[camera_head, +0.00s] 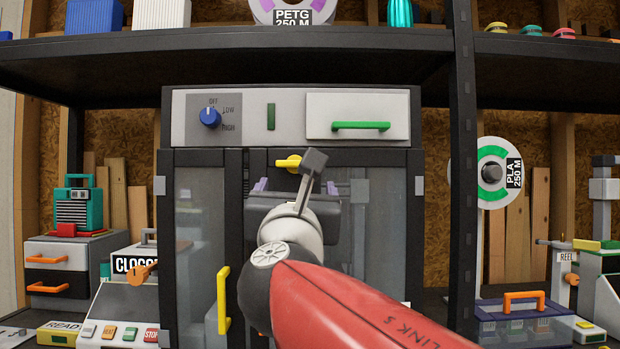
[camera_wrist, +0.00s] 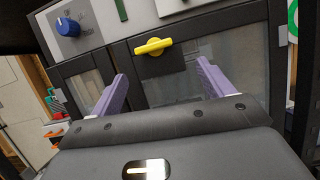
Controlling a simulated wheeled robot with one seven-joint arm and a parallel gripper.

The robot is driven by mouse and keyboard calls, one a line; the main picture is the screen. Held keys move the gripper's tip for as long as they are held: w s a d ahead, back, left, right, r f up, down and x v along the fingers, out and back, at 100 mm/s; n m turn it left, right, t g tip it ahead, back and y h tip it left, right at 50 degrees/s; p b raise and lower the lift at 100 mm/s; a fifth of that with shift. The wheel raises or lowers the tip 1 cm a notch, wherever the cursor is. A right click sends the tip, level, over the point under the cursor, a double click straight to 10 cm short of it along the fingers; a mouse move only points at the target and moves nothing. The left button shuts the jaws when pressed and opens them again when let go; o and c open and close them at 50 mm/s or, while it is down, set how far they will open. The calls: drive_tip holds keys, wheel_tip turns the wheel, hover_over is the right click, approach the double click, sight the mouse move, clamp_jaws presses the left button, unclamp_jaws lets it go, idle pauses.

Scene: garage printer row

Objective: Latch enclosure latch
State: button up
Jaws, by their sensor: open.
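The enclosure (camera_head: 165,230) is a dark-framed cabinet with two glazed doors under a light grey control panel. Its latch is a yellow turn handle (camera_head: 288,162) near the top of the doors, just right of where they meet; it lies roughly level. It also shows in the wrist view (camera_wrist: 153,46), on a dark plate. My gripper (camera_wrist: 163,82) has two purple fingers spread wide, empty, with the latch beyond them and centred between them. In the head view my wrist hides most of the fingers and part of the right door.
A yellow door handle (camera_head: 223,300) stands upright on the left door. The panel above has a blue knob (camera_head: 210,117) and a drawer with a green handle (camera_head: 361,126). A dark shelf (camera_head: 250,40) runs overhead, with a post (camera_head: 463,180) to the right.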

sight(294, 166)
drive_tip(key=shift+n, duration=0.5)
drive_tip(key=x, duration=0.2)
drive_tip(key=p+x, duration=0.1)
drive_tip(key=x, duration=0.2)
drive_tip(key=r+x, duration=0.1)
drive_tip(key=x, duration=0.2)
drive_tip(key=shift+s+a+p, duration=0.1)
drive_tip(key=shift+a+p, duration=0.3)
drive_tip(key=shift+c, duration=0.3)
drive_tip(key=shift+f, duration=0.1)
drive_tip(key=c, duration=0.9)
